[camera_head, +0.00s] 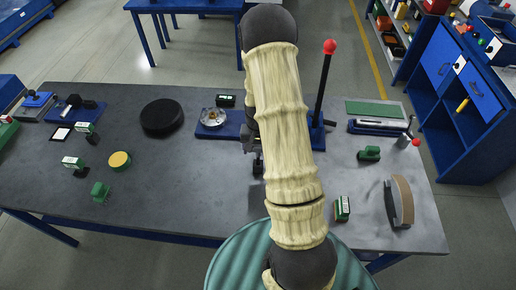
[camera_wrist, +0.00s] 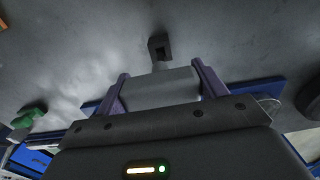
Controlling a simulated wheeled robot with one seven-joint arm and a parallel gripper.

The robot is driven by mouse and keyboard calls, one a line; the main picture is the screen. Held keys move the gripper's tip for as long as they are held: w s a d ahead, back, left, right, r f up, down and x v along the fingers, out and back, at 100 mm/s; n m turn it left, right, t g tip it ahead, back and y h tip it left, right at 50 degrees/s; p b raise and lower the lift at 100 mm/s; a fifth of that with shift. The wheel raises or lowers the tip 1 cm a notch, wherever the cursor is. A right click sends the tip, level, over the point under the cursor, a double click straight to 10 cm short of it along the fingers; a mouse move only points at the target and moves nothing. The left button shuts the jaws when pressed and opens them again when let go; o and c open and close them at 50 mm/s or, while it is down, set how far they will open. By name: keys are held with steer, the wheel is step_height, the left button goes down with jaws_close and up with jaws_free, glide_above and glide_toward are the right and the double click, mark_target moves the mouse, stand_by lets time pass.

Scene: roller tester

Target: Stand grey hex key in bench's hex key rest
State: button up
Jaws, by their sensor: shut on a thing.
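In the wrist view my gripper (camera_wrist: 160,82) is shut, its two purple fingers on either side of a grey block-like body (camera_wrist: 160,90), which I take to be the grey hex key's held part. A short narrower piece shows just beyond it, in line with a small dark block with a square opening (camera_wrist: 159,46), probably the hex key rest. I cannot tell whether the key touches or enters it. In the head view my gripper (camera_head: 251,142) is partly hidden by my arm, above the bench (camera_head: 200,185). A small dark piece (camera_head: 258,168) shows just below it.
A blue fixture with a red-knobbed lever (camera_head: 325,85) stands close right of my arm. A blue base with a round metal part (camera_head: 211,121) and a black disc (camera_head: 161,117) lie to the left.

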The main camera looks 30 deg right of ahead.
mark_target(258, 156)
steer(key=shift+f+b, duration=1.65)
steer(key=shift+f, duration=0.75)
steer(key=o, duration=1.8)
steer(key=shift+c, duration=0.2)
step_height(258, 156, up, 17)
steer(key=b, duration=0.2)
steer(key=shift+r+b, duration=0.2)
steer(key=shift+b, duration=0.2)
steer(key=s+a+r+n+t, duration=0.1)
steer(key=s+a+n, duration=0.5)
steer(key=s+a, duration=0.6)
steer(key=shift+a+n+t, duration=0.4)
steer(key=shift+a+t, duration=0.3)
steer(key=shift+t, duration=0.1)
steer(key=shift+s, duration=0.1)
